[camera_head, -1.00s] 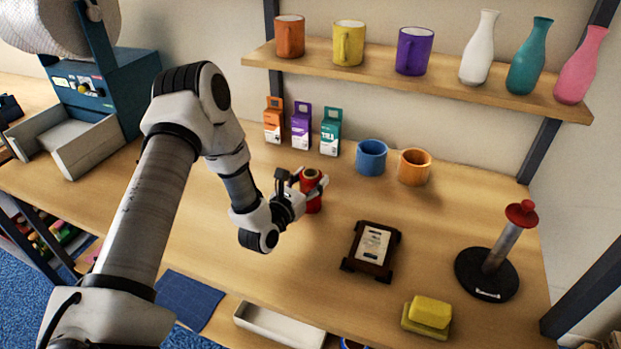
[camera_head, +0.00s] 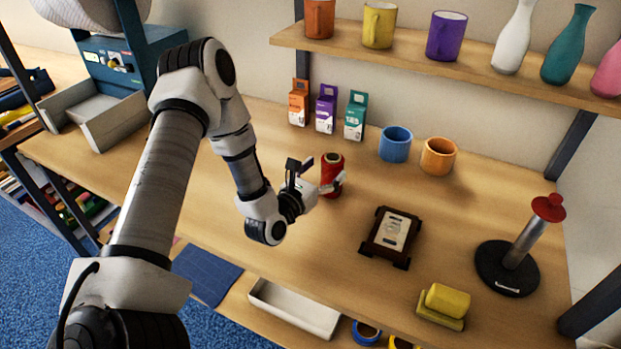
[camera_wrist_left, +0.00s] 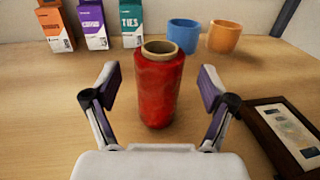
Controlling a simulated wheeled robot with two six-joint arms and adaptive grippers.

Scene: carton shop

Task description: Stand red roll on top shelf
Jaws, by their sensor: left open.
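The red roll (camera_head: 331,178) stands upright on the wooden workbench, with a tan core opening at its top. My left gripper (camera_head: 320,174) is open beside it, coming from the left. In the left wrist view, the red roll (camera_wrist_left: 160,88) stands between and slightly beyond the two spread fingers (camera_wrist_left: 157,85), with clear gaps on both sides. The shelf (camera_head: 470,68) above the bench holds orange, yellow and purple mugs and white, teal and pink vases. My right gripper is not in view.
Three small boxes (camera_head: 326,110), a blue mug (camera_head: 395,144) and an orange mug (camera_head: 438,156) stand behind the roll. A dark picture frame (camera_head: 391,236) lies to its right. A red-topped post stand (camera_head: 509,268) and yellow sponges (camera_head: 445,302) are farther right.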

